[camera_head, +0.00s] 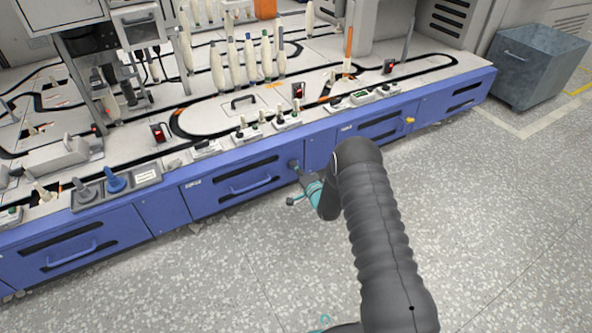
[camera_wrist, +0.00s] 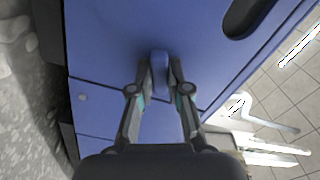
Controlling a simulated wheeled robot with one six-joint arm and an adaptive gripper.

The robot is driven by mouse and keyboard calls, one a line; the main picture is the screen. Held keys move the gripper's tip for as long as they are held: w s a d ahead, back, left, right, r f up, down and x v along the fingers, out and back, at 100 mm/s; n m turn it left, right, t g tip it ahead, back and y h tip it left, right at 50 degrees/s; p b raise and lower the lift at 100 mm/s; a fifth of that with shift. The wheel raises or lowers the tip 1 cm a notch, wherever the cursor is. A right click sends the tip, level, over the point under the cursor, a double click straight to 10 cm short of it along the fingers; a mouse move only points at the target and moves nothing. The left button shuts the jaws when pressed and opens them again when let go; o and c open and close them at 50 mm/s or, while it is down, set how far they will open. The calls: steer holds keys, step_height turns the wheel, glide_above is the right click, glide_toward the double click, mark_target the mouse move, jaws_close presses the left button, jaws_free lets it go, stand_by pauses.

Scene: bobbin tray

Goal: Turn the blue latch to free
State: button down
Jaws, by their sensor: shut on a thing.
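The blue latch (camera_wrist: 159,72) is a small rounded bar on the blue front panel. In the wrist view it stands between the two fingertips of my gripper (camera_wrist: 160,88), which is shut on it. In the head view my gripper (camera_head: 297,180) is at the blue cabinet front, just right of a drawer with a bar handle (camera_head: 250,186). The latch is too small and too covered there to make out its turn.
The machine's blue cabinet front (camera_head: 340,150) runs across the view, with bobbins (camera_head: 250,60) standing on the top. A yellow knob (camera_head: 409,120) sticks out further right. A grey metal bin (camera_head: 540,68) stands at the far right. The speckled floor in front is clear.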

steer(key=n, duration=1.3)
steer(key=shift+n, duration=0.3)
stand_by(0.4)
steer(key=c, duration=1.1)
jaws_free()
steer(key=v, duration=1.2)
